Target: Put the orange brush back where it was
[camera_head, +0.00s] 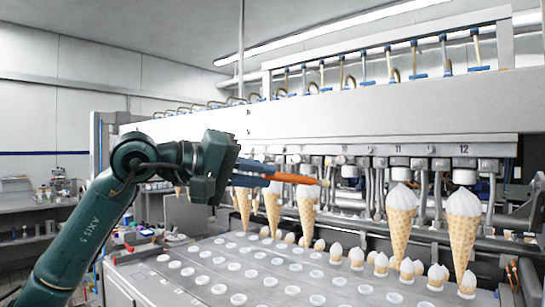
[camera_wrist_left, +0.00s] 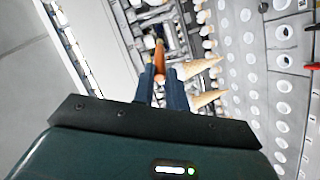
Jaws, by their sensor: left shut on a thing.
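The orange brush (camera_head: 295,179) is held in my left gripper (camera_head: 268,174), which is shut on it. In the head view the brush points to the right, roughly level, with its tip in front of the row of nozzles and above the large cones. In the left wrist view the brush (camera_wrist_left: 159,55) sticks out between the two dark fingers (camera_wrist_left: 161,82), pointing away from the wrist. The fingers hide part of its handle. My right gripper is in neither view.
Large ice-cream cones (camera_head: 400,215) hang in a row under the machine's nozzles (camera_head: 462,165). The cones are close beneath the brush. A cluttered bench (camera_head: 40,222) stands at the left.

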